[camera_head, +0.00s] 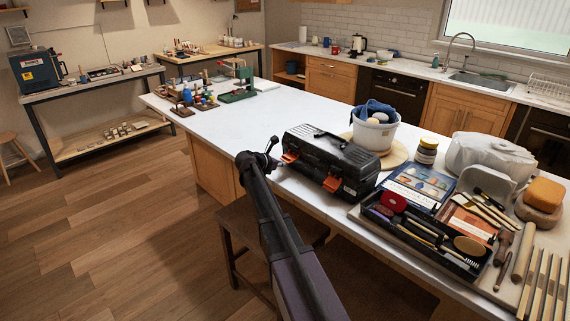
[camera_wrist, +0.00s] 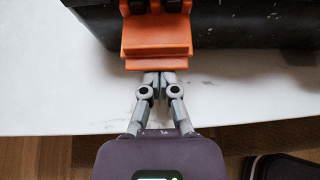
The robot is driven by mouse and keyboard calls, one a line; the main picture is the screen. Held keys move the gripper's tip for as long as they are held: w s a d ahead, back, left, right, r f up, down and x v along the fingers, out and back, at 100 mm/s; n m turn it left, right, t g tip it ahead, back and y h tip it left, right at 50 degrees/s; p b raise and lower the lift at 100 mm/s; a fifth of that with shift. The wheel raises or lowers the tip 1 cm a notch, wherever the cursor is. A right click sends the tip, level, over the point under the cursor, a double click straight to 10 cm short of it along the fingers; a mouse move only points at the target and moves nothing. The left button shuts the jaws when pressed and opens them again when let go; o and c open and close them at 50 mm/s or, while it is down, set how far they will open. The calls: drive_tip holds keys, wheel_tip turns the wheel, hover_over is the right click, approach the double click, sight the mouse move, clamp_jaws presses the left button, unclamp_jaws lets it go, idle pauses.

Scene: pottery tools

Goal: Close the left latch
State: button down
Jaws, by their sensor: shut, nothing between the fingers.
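A black toolbox (camera_head: 325,152) stands on the white counter, with two orange latches on its front side. The left latch (camera_head: 290,157) juts outward from the box. The right latch (camera_head: 332,184) is further along the same side. In the wrist view an orange latch (camera_wrist: 157,38) fills the top middle, its flap standing out from the black box wall (camera_wrist: 240,25). My gripper (camera_wrist: 160,76) is shut and empty, its fingertips right at the near edge of that flap; I cannot tell whether they touch. In the head view my gripper (camera_head: 273,160) is just left of the left latch.
A white bucket (camera_head: 375,130) stands behind the toolbox. A stool (camera_head: 235,225) stands below the counter edge.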

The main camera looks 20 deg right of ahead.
sight(293, 146)
drive_tip(key=shift+s+a+r+p, duration=0.15)
drive_tip(key=shift+a+r+p, duration=0.35)
drive_tip(key=shift+r, duration=0.1)
drive_tip(key=shift+s+a+r+p, duration=0.1)
drive_tip(key=shift+a+r+p, duration=0.1)
drive_tip(key=shift+r+p, duration=1.15)
drive_tip(key=shift+w+d+r+p, duration=0.2)
drive_tip(key=shift+d+r+p, duration=0.35)
drive_tip(key=shift+r+p, duration=0.15)
drive_tip(key=shift+w+d+r+p, duration=0.2)
drive_tip(key=shift+d+r+p, duration=0.3)
drive_tip(key=shift+r+p, duration=0.2)
drive_tip(key=shift+w+d, duration=0.2)
drive_tip(key=shift+d, duration=0.3)
drive_tip(key=shift+w+d, duration=0.15)
drive_tip(key=shift+d, duration=0.3)
drive_tip(key=shift+a, duration=0.1)
